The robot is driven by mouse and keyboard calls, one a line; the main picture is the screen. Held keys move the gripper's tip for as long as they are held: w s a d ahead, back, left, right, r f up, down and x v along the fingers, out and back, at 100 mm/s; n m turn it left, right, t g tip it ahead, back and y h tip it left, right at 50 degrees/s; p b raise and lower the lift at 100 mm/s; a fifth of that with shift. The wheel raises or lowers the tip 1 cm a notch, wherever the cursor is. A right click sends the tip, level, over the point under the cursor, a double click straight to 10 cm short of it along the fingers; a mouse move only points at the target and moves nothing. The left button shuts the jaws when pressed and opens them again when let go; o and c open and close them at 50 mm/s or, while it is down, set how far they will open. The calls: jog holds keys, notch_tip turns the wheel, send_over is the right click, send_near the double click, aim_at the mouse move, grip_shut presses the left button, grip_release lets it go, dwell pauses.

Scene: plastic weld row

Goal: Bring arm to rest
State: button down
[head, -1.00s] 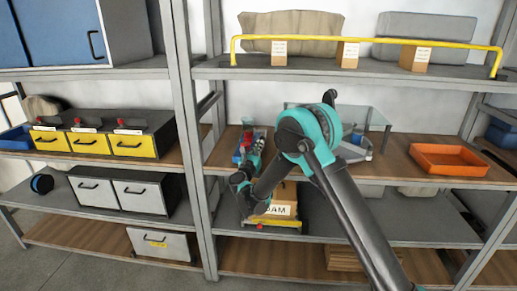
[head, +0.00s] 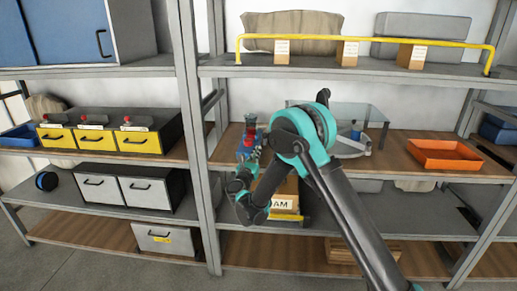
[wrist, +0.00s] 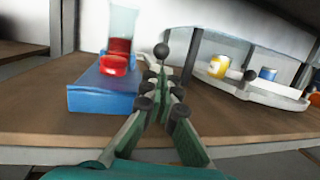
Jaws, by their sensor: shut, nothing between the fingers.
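My arm reaches up from the lower right in the head view, bends at a teal elbow, and comes down to a dark and teal wrist in front of the right shelf rack. In the wrist view my gripper (wrist: 160,78) is shut and empty, its fingers pointing over the wooden shelf. A blue block (wrist: 103,88) with a clear vessel holding red liquid (wrist: 120,45) stands just left of the fingers. It also shows in the head view, partly hidden by my arm. The fingertips are hard to make out in the head view.
An orange tray (head: 447,154) lies on the middle shelf to the right. A white curved rack (wrist: 250,82) with small yellow and blue containers stands right of my gripper. A labelled cardboard box (head: 285,204) is behind my wrist. A grey post (head: 190,130) stands to the left.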

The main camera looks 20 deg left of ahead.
jog(key=s+f, duration=0.1)
jog(key=s, duration=0.5)
jog(key=w+d+r+n+y, duration=0.4)
jog(key=d+r+n+y, duration=0.25)
jog(key=r+n, duration=0.55)
jog(key=s+d+n+g+y, duration=0.15)
jog(key=d+n+g, duration=0.35)
jog(key=d+n, duration=0.6)
jog(key=s+d+f+n+g+h, duration=0.3)
jog(key=s+d+f, duration=0.3)
jog(key=s+d, duration=0.4)
jog(key=s+d+f+n+g+h, duration=0.3)
jog(key=s+d+f, duration=0.4)
jog(key=d, duration=0.6)
jog(key=s+d+f+n+g+h, duration=0.2)
jog(key=s+d+f+n+g, duration=0.3)
jog(key=s+d, duration=0.6)
notch_tip(320, 180, down, 2)
jog(key=shift+s+d+n+h, duration=0.3)
jog(key=shift+s+n+h, duration=0.1)
jog(key=shift+s+n, duration=0.4)
